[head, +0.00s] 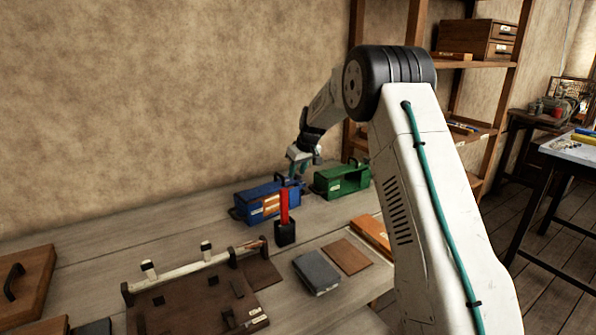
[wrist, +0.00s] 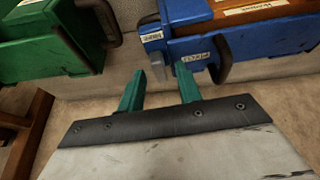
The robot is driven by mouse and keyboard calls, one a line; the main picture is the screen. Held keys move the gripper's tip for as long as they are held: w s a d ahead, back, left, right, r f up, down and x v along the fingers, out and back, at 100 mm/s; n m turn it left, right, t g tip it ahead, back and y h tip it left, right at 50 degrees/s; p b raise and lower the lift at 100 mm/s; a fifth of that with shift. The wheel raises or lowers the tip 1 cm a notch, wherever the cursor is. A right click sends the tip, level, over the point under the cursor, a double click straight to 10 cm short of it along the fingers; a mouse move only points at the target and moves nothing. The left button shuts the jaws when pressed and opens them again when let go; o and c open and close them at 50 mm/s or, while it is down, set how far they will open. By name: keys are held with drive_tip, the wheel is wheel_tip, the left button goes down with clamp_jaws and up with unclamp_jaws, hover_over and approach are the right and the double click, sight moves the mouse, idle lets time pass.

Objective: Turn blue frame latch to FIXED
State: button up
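The blue frame (head: 250,213) stands on the bench below my gripper (head: 299,168), with an orange-brown block in it. In the wrist view the blue frame (wrist: 240,47) is at the upper right, with a dark curved handle (wrist: 224,68). A FIXED label (wrist: 195,57) and a second small label (wrist: 151,37) mark its near end. A small greyish part (wrist: 155,62) between them may be the latch; its setting is unclear. My gripper (wrist: 162,75) has its two green fingers apart, nothing seen between them, and their tips close to this end. Contact cannot be told.
A green frame (head: 342,181) with a handle stands just right of the blue one; it also shows in the wrist view (wrist: 50,35). A black holder (head: 285,234) with a red upright piece stands in front. A grey block (head: 316,271) and brown boards lie nearer.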

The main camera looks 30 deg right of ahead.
drive_tip(key=shift+f, duration=0.15)
clamp_jaws()
drive_tip(key=shift+a+m, duration=0.1)
drive_tip(key=shift+m, duration=0.2)
drive_tip(key=m, duration=0.1)
drive_tip(key=m+h, duration=0.1)
drive_tip(key=m, duration=0.1)
drive_tip(key=m+h, duration=0.1)
drive_tip(key=shift+a, duration=0.25)
drive_tip(key=m, duration=0.1)
drive_tip(key=m+h, duration=0.1)
drive_tip(key=m, duration=0.3)
drive_tip(key=shift+w+a+g+h, duration=0.15)
drive_tip(key=shift+a+g+h, duration=0.1)
drive_tip(key=shift+g+h, duration=0.05)
drive_tip(key=m, duration=0.2)
drive_tip(key=m+g+h, duration=0.1)
drive_tip(key=m, duration=0.1)
drive_tip(key=shift+w+a, duration=0.15)
drive_tip(key=shift+w, duration=0.05)
drive_tip(key=shift+w+a+m+g+h, duration=0.15)
drive_tip(key=shift+m+g, duration=0.3)
drive_tip(key=shift+m, duration=0.6)
drive_tip(key=shift+d+m+g+h, duration=0.15)
drive_tip(key=shift+m+g, duration=0.3)
drive_tip(key=shift+m, duration=0.6)
